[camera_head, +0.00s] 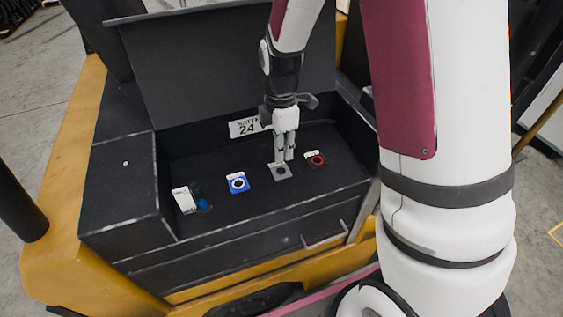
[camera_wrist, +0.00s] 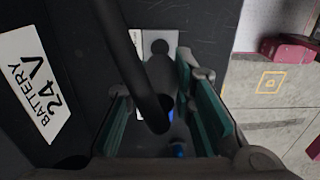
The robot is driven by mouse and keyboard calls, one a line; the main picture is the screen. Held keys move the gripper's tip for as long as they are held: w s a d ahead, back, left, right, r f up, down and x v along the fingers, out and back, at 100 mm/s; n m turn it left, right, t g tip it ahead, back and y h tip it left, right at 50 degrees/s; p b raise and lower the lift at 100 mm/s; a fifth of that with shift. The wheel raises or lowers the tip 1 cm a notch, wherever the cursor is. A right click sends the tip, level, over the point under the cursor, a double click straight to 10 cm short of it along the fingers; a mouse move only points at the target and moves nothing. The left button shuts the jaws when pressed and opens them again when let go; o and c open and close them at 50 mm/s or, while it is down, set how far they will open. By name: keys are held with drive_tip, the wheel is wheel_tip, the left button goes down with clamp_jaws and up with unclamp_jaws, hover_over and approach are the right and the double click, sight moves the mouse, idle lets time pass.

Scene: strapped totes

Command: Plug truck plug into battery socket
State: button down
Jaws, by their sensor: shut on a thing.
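My gripper (camera_head: 285,157) points down into the black battery compartment, over the grey socket plate (camera_head: 281,172). In the wrist view its teal-padded fingers (camera_wrist: 158,85) stand on either side of a dark plug (camera_wrist: 160,68), with a thick black cable (camera_wrist: 130,55) running across in front. The grey plate (camera_wrist: 158,43) with its dark round centre shows just past the fingertips. Whether the plug touches it is hidden. A blue socket (camera_head: 238,183) lies to the left and a red-ringed one (camera_head: 316,159) to the right.
A white tag (camera_head: 183,200) and a blue knob (camera_head: 202,205) sit at the compartment's left end. The raised black lid (camera_head: 225,70) stands behind. The front wall with a handle (camera_head: 325,236) borders the compartment. A yellow truck body surrounds it.

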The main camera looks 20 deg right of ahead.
drive_tip(key=shift+r+p, duration=0.85)
drive_tip(key=shift+r, duration=2.15)
